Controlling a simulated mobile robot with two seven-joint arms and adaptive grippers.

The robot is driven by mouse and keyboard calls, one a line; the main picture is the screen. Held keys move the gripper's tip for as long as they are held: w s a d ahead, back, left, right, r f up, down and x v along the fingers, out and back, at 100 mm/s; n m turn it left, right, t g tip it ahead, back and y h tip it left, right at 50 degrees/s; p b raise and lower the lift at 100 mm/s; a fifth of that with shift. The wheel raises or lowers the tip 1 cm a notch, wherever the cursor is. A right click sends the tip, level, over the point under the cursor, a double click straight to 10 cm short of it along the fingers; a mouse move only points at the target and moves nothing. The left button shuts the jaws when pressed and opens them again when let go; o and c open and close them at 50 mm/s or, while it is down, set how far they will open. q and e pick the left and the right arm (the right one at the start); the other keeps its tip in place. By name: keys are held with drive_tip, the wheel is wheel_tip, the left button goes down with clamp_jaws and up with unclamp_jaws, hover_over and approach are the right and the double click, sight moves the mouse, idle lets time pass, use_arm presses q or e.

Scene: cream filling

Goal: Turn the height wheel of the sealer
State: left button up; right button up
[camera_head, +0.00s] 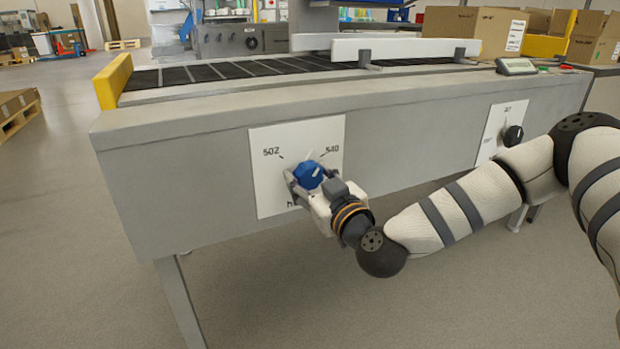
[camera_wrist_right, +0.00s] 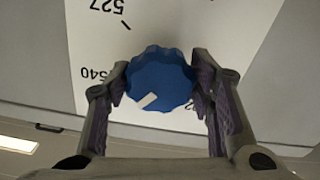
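The height wheel (camera_head: 308,174) is a blue ridged knob on a white dial plate (camera_head: 265,190) on the front of the grey sealer. Printed numbers 502 and 540 show beside it. It also shows in the right wrist view (camera_wrist_right: 160,75), where its white mark points to the lower left and 527 reads upside down. My right gripper (camera_head: 305,184) is at the wheel, with one finger on each side. In the right wrist view the fingers (camera_wrist_right: 160,82) appear to touch its sides. The lower part of the dial is hidden by the gripper. My left gripper is not in view.
A second white plate with a black knob (camera_head: 513,136) is on the sealer's front at the right. The sealer's conveyor (camera_head: 230,70) has white side rails (camera_head: 400,48) and a yellow end piece (camera_head: 113,80). Cardboard boxes (camera_head: 470,32) stand behind. The floor in front is clear.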

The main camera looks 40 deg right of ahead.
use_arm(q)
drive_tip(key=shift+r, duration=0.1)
